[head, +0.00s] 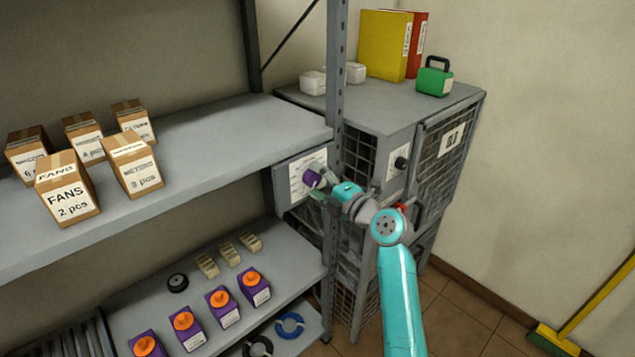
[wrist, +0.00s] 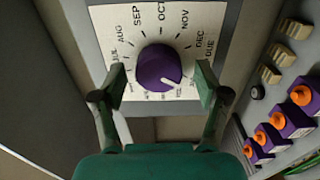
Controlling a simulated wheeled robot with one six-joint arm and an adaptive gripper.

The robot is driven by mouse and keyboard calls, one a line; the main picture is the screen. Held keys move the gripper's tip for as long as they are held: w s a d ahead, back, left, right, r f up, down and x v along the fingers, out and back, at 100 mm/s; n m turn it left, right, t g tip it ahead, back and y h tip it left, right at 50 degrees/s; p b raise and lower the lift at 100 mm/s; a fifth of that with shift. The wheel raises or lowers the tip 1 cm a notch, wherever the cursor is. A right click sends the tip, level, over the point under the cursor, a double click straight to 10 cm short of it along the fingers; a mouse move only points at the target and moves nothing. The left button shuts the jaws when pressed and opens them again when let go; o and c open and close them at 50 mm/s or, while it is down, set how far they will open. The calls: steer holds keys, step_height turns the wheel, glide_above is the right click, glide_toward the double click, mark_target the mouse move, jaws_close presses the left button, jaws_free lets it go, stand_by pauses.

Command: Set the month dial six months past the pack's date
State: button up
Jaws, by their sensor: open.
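The month dial is a purple knob (wrist: 158,67) on a white plate (wrist: 108,20) with month names around it. AUG, SEP, OCT, NOV and DEC are readable, with DUE beside DEC. Its white pointer aims down and slightly right; the mark there is too small to read. The dial plate also shows in the head view (head: 294,168), fixed by the shelf post. My gripper (wrist: 161,87) is open, with one green finger on each side of the knob; contact is not clear. Several purple packs with orange tops (head: 222,306) stand on the lower shelf, their label dates unreadable.
Cartons (head: 68,196) stand on the upper shelf (head: 220,150). Beige blocks (head: 230,255) and a black disc (head: 177,282) lie on the lower shelf. A mesh cabinet (head: 400,96) right of the post carries a green box (head: 434,80), binders (head: 385,42) and a black knob (head: 401,163).

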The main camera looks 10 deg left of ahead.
steer(key=v, duration=1.2)
steer(key=shift+f, duration=0.1)
steer(key=s+d+f+m+t+h, duration=0.1)
steer(key=s+d+f+m+h, duration=0.3)
steer(key=f, duration=0.4)
steer(key=s+d+f+m+t+h, duration=0.1)
steer(key=s+d+f+m+t, duration=0.15)
steer(key=s+f+m, duration=0.4)
steer(key=s+d+f+m+h, duration=0.5)
steer(key=s+d+f+m, duration=0.2)
steer(key=s+f, duration=0.55)
steer(key=s+d+r+m+h, duration=0.1)
steer(key=s+d+r+m, duration=0.1)
steer(key=s, duration=0.8)
steer(key=s+d+r+m+h, duration=0.1)
steer(key=s+r+m, duration=0.3)
steer(key=s, duration=0.7)
steer(key=s+d+r+m+h, duration=0.2)
steer(key=s+d+r+m, duration=0.1)
steer(key=s, duration=0.8)
steer(key=shift+d+m, duration=0.5)
steer(key=shift+m, duration=0.55)
